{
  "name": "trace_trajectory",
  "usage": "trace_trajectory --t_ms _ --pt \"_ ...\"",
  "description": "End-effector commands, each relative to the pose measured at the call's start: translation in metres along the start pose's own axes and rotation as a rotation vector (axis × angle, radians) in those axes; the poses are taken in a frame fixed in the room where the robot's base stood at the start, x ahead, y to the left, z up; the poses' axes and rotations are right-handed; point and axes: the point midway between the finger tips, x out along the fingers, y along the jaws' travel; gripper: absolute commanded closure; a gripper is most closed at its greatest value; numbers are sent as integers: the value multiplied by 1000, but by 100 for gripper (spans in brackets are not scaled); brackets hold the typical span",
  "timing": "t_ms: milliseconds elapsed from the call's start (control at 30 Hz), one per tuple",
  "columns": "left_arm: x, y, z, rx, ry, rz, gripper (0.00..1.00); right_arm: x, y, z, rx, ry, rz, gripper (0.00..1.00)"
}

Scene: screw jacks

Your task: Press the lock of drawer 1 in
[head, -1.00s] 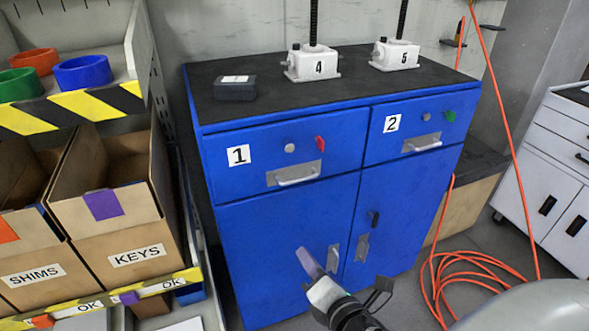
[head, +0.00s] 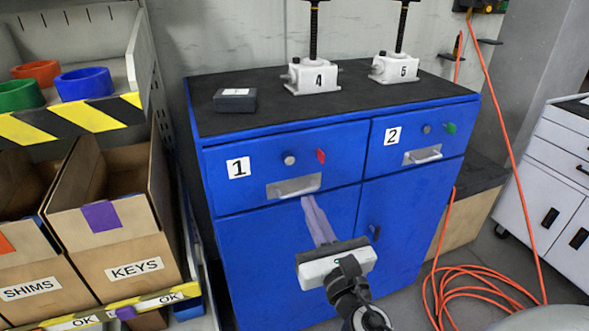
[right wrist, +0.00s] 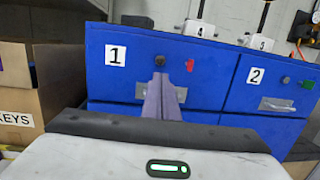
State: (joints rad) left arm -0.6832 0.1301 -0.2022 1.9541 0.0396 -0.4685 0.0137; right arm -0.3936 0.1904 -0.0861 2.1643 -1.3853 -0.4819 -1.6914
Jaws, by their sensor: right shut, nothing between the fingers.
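Drawer 1 (head: 228,190) is the upper left drawer of the blue cabinet, marked with a "1" label, and it is closed. Its round grey lock (head: 290,159) stands out from the front above the handle (head: 293,187), with a red tab (head: 321,156) to its right. My right gripper (head: 307,199) is shut and empty, its fingers pointing toward the drawer front, with the tips below the lock in the head view. In the right wrist view the lock (right wrist: 160,60) shows just above the fingertips (right wrist: 160,78); contact is not visible. My left gripper is not in view.
Drawer 2 (head: 400,165), with its own lock and green tab (head: 450,128), is on the right. White jacks 4 (head: 314,77) and 5 (head: 395,68) and a black box (head: 235,100) stand on top. A shelf with cardboard bins (head: 130,245) is at left, an orange hose (head: 470,285) at right.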

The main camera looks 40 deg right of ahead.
Motion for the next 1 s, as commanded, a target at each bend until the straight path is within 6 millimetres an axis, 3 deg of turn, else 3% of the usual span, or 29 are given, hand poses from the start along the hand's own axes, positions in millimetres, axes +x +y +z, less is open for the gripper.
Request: trace_trajectory --t_ms 300,500,700,1000 --pt "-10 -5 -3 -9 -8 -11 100 70 0 3 -1 -3 -1 100" --pt "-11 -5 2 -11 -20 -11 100 100 0 1 1 -1 0 100" --pt "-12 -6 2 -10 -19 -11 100 112 0 0 0 0 0 100" --pt "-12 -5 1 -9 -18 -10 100 113 0 0 0 1 0 100"
